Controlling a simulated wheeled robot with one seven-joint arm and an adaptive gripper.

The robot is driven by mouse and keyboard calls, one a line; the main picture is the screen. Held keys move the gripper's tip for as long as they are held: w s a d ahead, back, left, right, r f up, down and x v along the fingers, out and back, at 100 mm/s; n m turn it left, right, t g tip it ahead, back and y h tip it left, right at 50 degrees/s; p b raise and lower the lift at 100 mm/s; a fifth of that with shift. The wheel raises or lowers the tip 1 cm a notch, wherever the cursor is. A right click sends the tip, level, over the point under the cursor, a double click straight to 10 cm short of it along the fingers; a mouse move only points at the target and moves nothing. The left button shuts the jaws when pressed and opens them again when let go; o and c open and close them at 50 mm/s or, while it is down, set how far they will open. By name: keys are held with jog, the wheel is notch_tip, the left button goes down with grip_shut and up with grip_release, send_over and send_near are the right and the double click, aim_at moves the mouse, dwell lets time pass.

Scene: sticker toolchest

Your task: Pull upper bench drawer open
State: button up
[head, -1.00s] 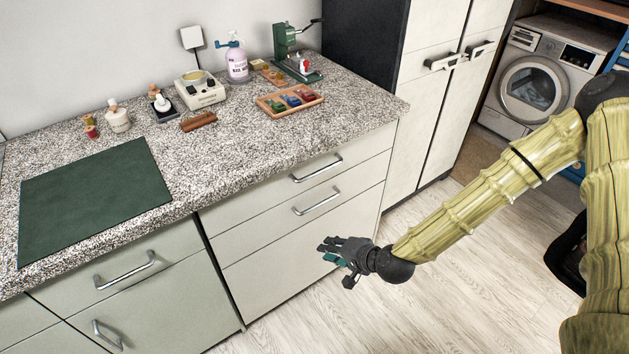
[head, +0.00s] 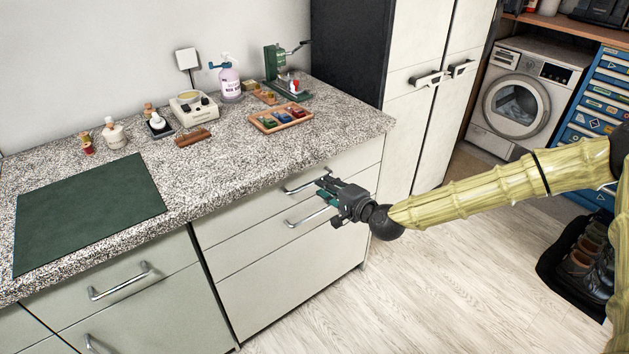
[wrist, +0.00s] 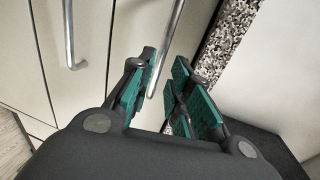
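The upper bench drawer (head: 238,218) is a pale front just under the speckled worktop, and it looks closed. Its silver bar handle (head: 296,189) is partly hidden by my gripper (head: 326,190) in the head view. In the wrist view, this handle (wrist: 168,48) runs down between the two green-padded fingers of my gripper (wrist: 162,88). The fingers are apart, one on each side of the bar in the picture. I cannot tell whether either pad touches it. A second drawer handle (head: 308,217) lies just below, and it also shows in the wrist view (wrist: 69,35).
The worktop (head: 225,165) edge overhangs the drawers and lies close to my gripper. On it are a green mat (head: 88,212), a wooden tray (head: 262,126) and several small items. A tall cabinet (head: 408,125) stands to the right. The floor (head: 430,270) in front is clear.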

jog(key=shift+p+x, duration=0.35)
jog(key=shift+x, duration=2.45)
grip_shut()
